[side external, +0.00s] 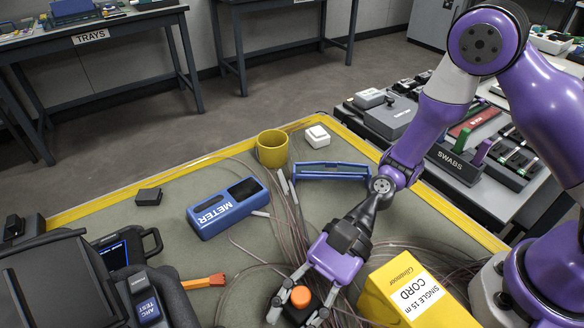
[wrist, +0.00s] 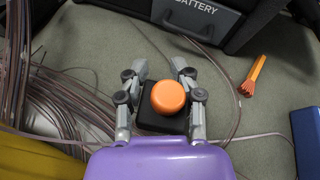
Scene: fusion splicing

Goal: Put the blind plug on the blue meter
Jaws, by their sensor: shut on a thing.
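The blue meter (side external: 215,218) lies on the mat, with its white METER lettering and a dark window facing up. A blue edge of it shows at the right of the wrist view (wrist: 307,140). My gripper (side external: 298,300) is shut on a black block with a round orange top (side external: 301,296), near the front of the mat. In the wrist view the block (wrist: 160,122) sits between the two fingers. I take this block to be the blind plug, but no label shows. I cannot tell whether it touches the mat.
A yellow cord box (side external: 410,295) stands right of my gripper, with loose fibres around it. The dark splicer (side external: 70,280) is at the left. An orange brush (side external: 205,282), yellow cup (side external: 272,149), blue frame (side external: 330,172) and small black block (side external: 148,196) lie about the mat.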

